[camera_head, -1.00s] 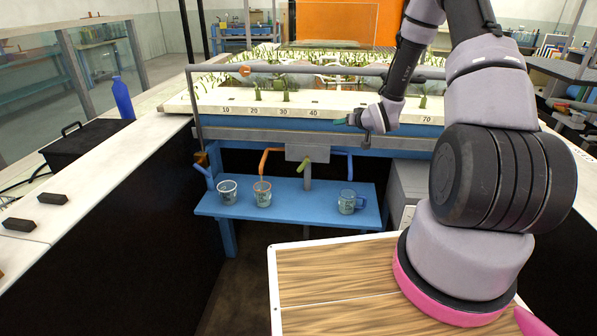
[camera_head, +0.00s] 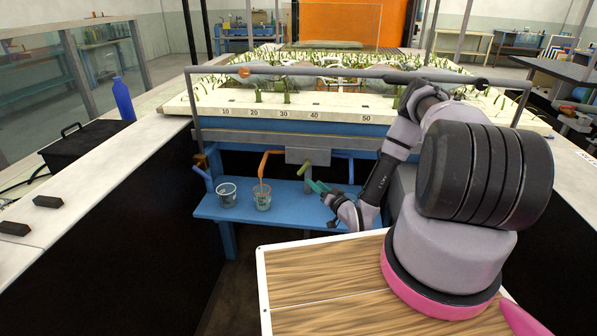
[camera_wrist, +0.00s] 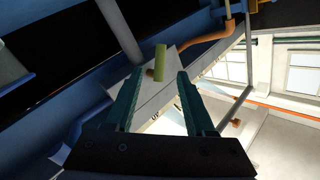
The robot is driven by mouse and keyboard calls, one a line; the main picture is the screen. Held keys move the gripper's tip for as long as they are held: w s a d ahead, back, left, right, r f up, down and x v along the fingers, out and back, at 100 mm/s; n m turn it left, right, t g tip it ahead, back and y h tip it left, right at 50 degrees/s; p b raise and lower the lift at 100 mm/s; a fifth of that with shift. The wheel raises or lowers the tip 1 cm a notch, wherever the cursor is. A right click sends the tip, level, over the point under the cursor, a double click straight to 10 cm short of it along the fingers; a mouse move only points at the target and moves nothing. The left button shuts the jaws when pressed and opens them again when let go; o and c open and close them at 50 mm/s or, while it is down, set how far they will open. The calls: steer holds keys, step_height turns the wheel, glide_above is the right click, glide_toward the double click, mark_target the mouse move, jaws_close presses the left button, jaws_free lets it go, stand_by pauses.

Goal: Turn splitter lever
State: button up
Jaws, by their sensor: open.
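The splitter lever (camera_head: 303,168) is a short olive-green bar on the front of a grey box (camera_head: 318,156) under the flume's end. In the wrist view the lever (camera_wrist: 160,56) stands out from the pale box face, between and just beyond my fingertips. My gripper (camera_head: 317,187) is open, with teal fingers, just below and to the right of the lever. In the wrist view my gripper (camera_wrist: 160,78) holds nothing, and the fingers look apart from the lever. Whether a fingertip touches it cannot be told.
An orange pipe (camera_head: 264,163) and a blue pipe (camera_head: 350,166) leave the box on either side. Two cups, a white one (camera_head: 227,194) and a glass one (camera_head: 262,197), stand on a blue shelf (camera_head: 285,215). A rail (camera_head: 300,71) crosses above the flume.

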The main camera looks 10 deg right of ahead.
mark_target(302, 171)
steer(key=x, duration=1)
steer(key=shift+w+a, duration=0.15)
steer(key=shift+w, duration=0.2)
jaws_close()
